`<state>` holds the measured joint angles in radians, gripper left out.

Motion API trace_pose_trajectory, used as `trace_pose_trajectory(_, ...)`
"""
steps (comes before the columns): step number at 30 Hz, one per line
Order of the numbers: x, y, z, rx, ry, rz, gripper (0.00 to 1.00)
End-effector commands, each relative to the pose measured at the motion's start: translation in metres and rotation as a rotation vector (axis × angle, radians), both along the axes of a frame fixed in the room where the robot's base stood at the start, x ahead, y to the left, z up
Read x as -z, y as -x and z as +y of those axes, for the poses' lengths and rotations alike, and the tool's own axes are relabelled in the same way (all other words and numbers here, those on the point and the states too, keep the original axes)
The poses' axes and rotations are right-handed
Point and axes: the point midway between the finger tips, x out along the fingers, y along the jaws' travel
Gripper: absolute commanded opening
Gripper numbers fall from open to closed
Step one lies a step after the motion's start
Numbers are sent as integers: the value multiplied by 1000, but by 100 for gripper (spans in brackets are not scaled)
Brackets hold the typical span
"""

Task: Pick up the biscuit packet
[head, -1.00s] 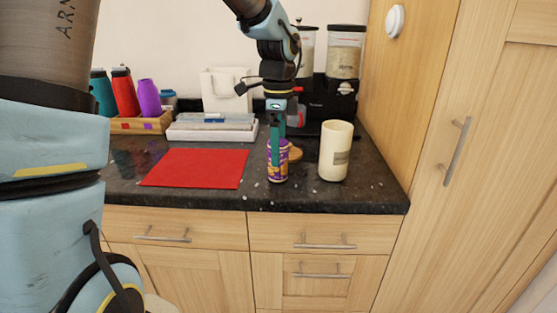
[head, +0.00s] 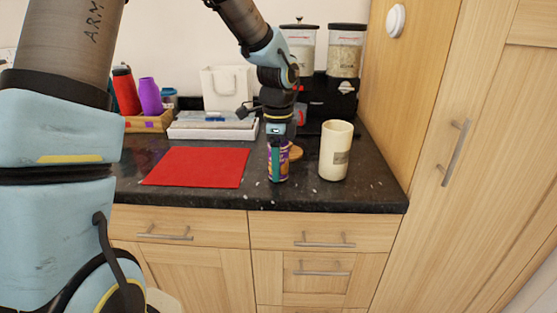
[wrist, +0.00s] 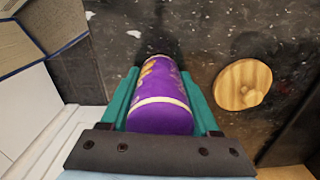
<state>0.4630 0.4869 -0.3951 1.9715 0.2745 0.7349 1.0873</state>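The biscuit packet (head: 284,166) is a purple cylinder with yellow markings. It stands upright near the front of the dark counter. My gripper (head: 275,170) is lowered over it from above, and one teal finger covers part of the packet in the head view. In the wrist view my gripper (wrist: 158,76) has one finger on each side of the packet (wrist: 160,112). Narrow gaps show between the packet and the fingers, so the gripper looks open around it. The packet's lower end is hidden in the wrist view.
A cream cylinder (head: 336,151) stands close on the right. A round wooden lid with a knob (wrist: 243,84) lies beside the packet. A red mat (head: 197,167) lies to the left. A white tray (head: 213,132) and a paper bag (head: 220,88) stand behind.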

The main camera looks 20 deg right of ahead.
Motion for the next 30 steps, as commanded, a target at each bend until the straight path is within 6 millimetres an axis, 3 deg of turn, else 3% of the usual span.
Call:
trace_pose_trajectory(2, 0, 0, 0, 0, 0, 0, 52)
trace_pose_trajectory(16, 0, 0, 0, 0, 0, 0, 0)
trace_pose_trajectory(25, -4, -1, 0, 0, 1, -2, 0)
trace_pose_trajectory(30, -27, -1, -1, -1, 4, -5, 0)
